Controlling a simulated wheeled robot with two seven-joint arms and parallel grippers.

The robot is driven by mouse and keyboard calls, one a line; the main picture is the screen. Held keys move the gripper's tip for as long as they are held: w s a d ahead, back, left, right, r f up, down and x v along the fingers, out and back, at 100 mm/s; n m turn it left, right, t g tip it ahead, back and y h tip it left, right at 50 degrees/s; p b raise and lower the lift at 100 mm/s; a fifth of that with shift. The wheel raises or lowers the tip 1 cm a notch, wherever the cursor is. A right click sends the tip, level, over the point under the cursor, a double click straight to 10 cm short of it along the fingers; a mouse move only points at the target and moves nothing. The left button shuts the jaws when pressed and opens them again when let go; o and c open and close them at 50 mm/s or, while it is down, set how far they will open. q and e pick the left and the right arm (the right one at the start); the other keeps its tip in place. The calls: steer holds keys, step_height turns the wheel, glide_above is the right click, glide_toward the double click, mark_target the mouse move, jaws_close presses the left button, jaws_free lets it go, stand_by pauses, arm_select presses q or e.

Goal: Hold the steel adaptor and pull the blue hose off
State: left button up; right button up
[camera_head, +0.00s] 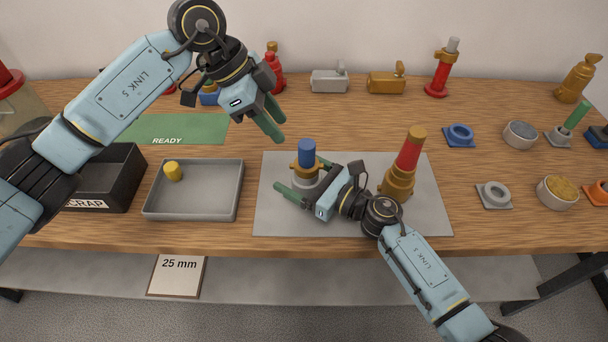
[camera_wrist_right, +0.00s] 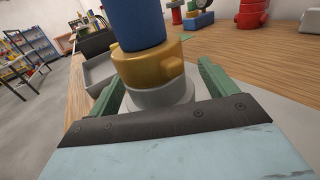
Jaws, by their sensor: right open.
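The blue hose (camera_head: 307,152) stands upright on a brass collar (camera_head: 305,170) above the grey steel adaptor (camera_head: 303,183), on the grey mat (camera_head: 275,222). My right gripper (camera_head: 299,178) is open, low around the adaptor. In the right wrist view its green fingers stand on either side of the grey adaptor (camera_wrist_right: 160,98), below the brass collar (camera_wrist_right: 148,64). The blue hose (camera_wrist_right: 137,22) rises out of that view's top. My left gripper (camera_head: 279,129) is empty, up and to the left of the hose, its two green fingertips apart.
A grey tray (camera_head: 193,211) with a yellow piece, and a black scrap box (camera_head: 122,180) lie to the left. Other fittings line the table's back and right.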

steer(key=shift+c, duration=0.4)
steer(key=c, duration=1.2)
steer(key=o, duration=0.7)
steer(key=c, duration=0.6)
steer(key=shift+o, duration=0.2)
